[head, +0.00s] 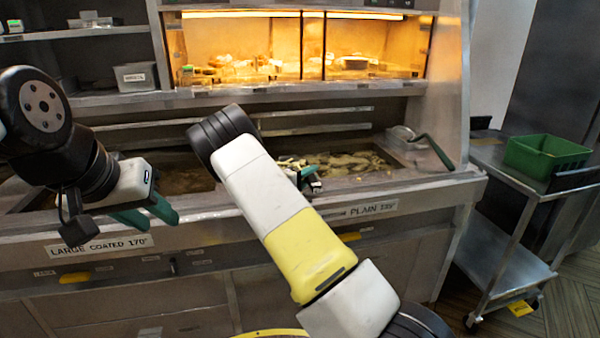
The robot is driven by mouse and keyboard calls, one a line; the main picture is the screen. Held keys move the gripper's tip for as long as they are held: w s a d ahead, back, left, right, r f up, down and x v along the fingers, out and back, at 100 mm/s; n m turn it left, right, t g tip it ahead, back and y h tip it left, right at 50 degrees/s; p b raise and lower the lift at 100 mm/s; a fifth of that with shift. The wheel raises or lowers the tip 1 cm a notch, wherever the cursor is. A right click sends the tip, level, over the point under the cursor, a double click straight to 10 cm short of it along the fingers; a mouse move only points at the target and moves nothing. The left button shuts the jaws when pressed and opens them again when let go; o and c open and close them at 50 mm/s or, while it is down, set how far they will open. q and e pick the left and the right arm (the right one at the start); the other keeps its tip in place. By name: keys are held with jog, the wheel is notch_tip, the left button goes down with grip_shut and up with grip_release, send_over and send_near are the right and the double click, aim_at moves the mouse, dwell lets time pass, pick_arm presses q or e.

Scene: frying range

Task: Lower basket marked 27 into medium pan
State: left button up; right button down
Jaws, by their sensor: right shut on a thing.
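My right arm crosses the middle of the head view and hides much of the range. My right gripper (308,176), small with green fingers, shows just beyond the arm over the front of the right pan. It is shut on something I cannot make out. My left gripper (146,213) is open and empty in front of the left pan, its green fingers apart. A basket (402,134) with a dark green handle sits at the right end of the right pan (350,163). No mark 27 is readable. The left pan (185,180) is partly hidden; no label reads medium.
Front labels read "LARGE COATED 170°" (100,246) and "PLAIN" (368,209). A lit warming shelf (290,88) with food runs behind the pans. A steel cart (500,170) with a green bin (546,154) stands at right. Open floor lies at lower right.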

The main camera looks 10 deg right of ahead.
jog(key=c, duration=1.2)
grip_release()
jog(key=shift+o, duration=0.2)
